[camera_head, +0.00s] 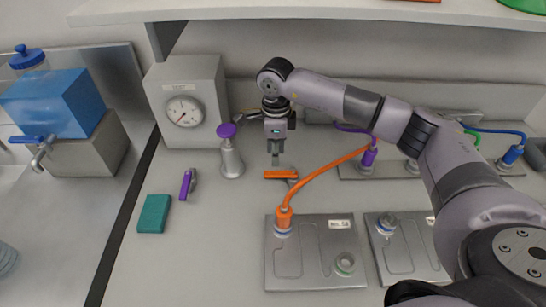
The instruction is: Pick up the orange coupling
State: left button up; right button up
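An orange bar-shaped piece with a small grey part (280,174) lies on the grey worktop. An orange connector (284,216) on an orange hose stands upright on a port of the near metal plate. I cannot tell for sure which of the two is the orange coupling. My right gripper (275,161) points down just above the orange bar. A small gap seems to show between its fingertips and the bar. The fingers look close together, but the angle hides whether they are open. My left gripper is out of view.
Left of the gripper stand a purple-knobbed metal fitting (231,160), a gauge box (185,85), a small purple piece (187,184) and a teal block (154,214). Metal plates (311,258) lie in front. Purple, green and blue hoses are at the right. A shelf (300,10) overhangs the back.

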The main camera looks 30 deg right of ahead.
aim_at(284, 216)
jog(key=k, duration=2)
